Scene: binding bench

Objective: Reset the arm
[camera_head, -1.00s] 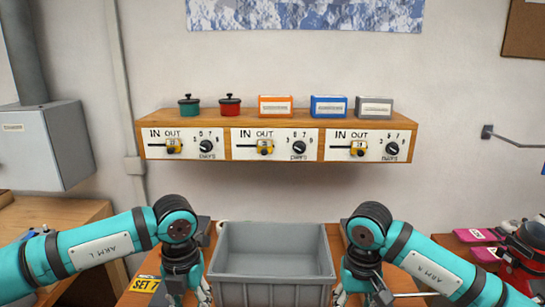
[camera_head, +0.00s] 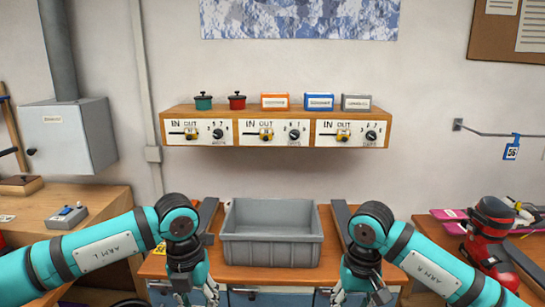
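My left arm (camera_head: 105,248) comes in from the left and bends down at the left of the grey bin. Its gripper (camera_head: 185,298) hangs at the lower edge of the picture, partly cut off. My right arm (camera_head: 430,260) mirrors it on the right, with its gripper (camera_head: 352,298) also low and partly cut off. Both grippers are apart from the bin. I cannot tell from this view whether the fingers are open or shut.
The grey bin (camera_head: 272,252) stands on the wooden bench (camera_head: 325,270) between my arms. A wall shelf (camera_head: 285,112) with dials and sliders carries two small pots and three boxes.

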